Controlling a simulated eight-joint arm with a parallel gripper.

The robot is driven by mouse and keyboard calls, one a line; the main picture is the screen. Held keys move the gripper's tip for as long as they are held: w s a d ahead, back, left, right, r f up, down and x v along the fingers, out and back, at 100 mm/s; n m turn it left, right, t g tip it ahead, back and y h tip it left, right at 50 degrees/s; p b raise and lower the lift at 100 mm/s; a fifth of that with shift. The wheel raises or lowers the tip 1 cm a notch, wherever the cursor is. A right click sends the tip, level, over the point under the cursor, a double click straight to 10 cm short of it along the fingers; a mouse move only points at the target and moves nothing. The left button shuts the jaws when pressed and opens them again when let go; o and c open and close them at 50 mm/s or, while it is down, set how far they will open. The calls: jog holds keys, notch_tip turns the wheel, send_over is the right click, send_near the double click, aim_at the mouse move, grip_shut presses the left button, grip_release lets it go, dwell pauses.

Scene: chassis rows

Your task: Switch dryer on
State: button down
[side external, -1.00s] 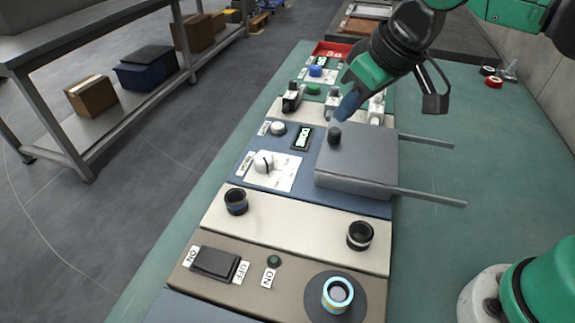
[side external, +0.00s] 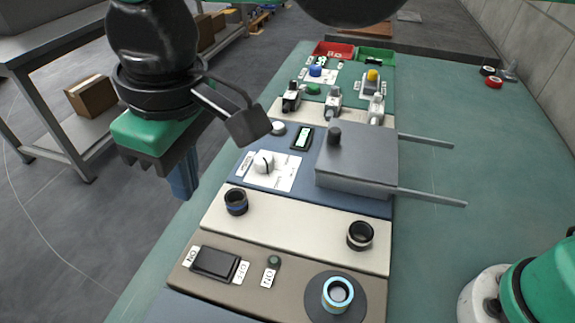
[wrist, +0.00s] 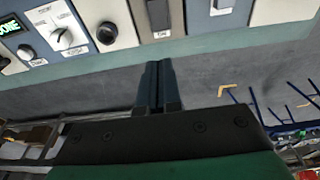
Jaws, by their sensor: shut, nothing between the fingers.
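The dryer is not labelled legibly, so I cannot tell which row it is. A black rocker switch (side external: 215,262) sits on the brown panel, between an ON label (side external: 192,256) and an OFF label (side external: 241,271). The rocker (wrist: 160,12) also shows at the top of the wrist view. A white dial (side external: 264,161) and a small lit display (side external: 302,138) are on the blue panel beside a grey box (side external: 356,165). My gripper (side external: 183,192) is shut and empty, off the panels' left edge; its fingertips (wrist: 157,70) point toward the panels' edge in the wrist view.
Black round knobs (side external: 236,201) (side external: 360,235) stand on the cream panel. A small dark green button (side external: 274,262) and a ringed knob (side external: 338,294) are on the brown panel. Grey rods stick out right of the box.

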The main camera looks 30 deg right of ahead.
aim_at(204, 256)
jog(key=f, duration=0.4)
jog(key=w+a+f, duration=0.1)
jog(key=f, duration=0.9)
jog(key=shift+w+a, duration=0.15)
jog(key=shift+w, duration=0.05)
jog(key=shift+a+f, duration=0.1)
jog(key=shift+f, duration=0.05)
jog(key=shift+s+d+r, duration=0.3)
jog(key=shift+s+d, duration=0.2)
jog(key=shift+d, duration=0.05)
notch_tip(204, 256, up, 14)
jog(key=w+a, duration=0.1)
jog(key=shift+w+a, duration=0.2)
dwell(0.5)
